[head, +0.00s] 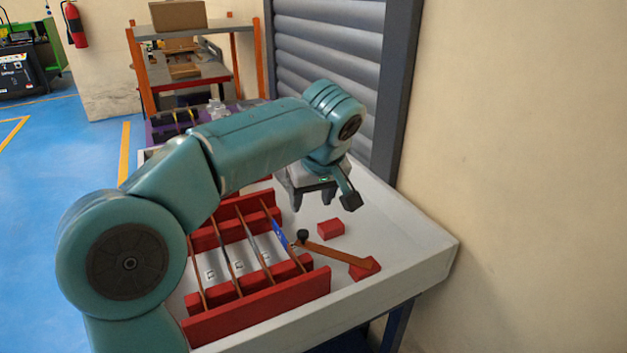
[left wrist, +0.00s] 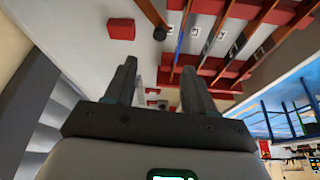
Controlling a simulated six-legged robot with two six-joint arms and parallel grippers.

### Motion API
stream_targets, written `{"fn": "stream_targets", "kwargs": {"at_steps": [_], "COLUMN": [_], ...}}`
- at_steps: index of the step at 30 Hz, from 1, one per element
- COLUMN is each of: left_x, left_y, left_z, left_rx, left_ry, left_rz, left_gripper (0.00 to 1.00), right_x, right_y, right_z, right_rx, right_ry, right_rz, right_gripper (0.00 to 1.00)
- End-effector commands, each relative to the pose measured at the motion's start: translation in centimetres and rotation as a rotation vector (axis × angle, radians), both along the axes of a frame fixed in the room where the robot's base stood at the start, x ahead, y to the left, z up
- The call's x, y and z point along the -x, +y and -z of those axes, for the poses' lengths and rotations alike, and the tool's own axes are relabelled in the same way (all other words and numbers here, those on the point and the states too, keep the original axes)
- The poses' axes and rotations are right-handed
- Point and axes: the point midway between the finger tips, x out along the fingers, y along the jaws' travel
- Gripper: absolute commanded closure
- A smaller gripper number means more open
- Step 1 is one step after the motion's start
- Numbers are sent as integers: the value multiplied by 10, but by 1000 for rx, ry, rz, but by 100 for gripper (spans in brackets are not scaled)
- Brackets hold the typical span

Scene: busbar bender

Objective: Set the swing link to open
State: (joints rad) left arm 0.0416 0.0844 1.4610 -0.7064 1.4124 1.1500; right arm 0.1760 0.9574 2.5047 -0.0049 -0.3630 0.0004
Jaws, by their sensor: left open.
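The swing link (head: 335,254) is a flat copper-brown bar. A black knob (head: 302,236) stands at its left end, by the rightmost busbar and a blue piece (head: 279,234). Its right end lies at a small red block (head: 365,268). The wrist view shows the knob (left wrist: 159,33) and part of the link (left wrist: 148,11) at the top edge. My left gripper (head: 312,200) is open and empty, above the table and behind the knob, apart from it. Its two fingers also show in the left wrist view (left wrist: 159,75). My right gripper is not in view.
Red supports (head: 260,305) carry several parallel bars on the white table (head: 420,240). Another red block (head: 331,229) stands behind the link. A wall (head: 520,150) is close on the right. The table's right front corner is clear.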

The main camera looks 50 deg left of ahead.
Motion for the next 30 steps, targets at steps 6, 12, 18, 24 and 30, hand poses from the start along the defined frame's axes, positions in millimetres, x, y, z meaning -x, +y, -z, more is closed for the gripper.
{"fn": "stream_targets", "kwargs": {"at_steps": [6,12,18,24,30], "left_x": [4,4,4,9,12], "left_y": [-9,-10,-10,-11,-8], "left_z": [-25,-27,-27,-26,-42], "left_rx": [-1,-1,-3,-23,-36], "left_ry": [-1,-1,3,90,177], "left_rz": [0,-1,10,176,418], "left_gripper": [46,46,75,100,100], "right_x": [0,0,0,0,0], "right_y": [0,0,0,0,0], "right_z": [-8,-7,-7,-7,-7], "right_rx": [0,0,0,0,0], "right_ry": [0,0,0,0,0], "right_rz": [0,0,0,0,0], "right_gripper": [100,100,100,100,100]}}
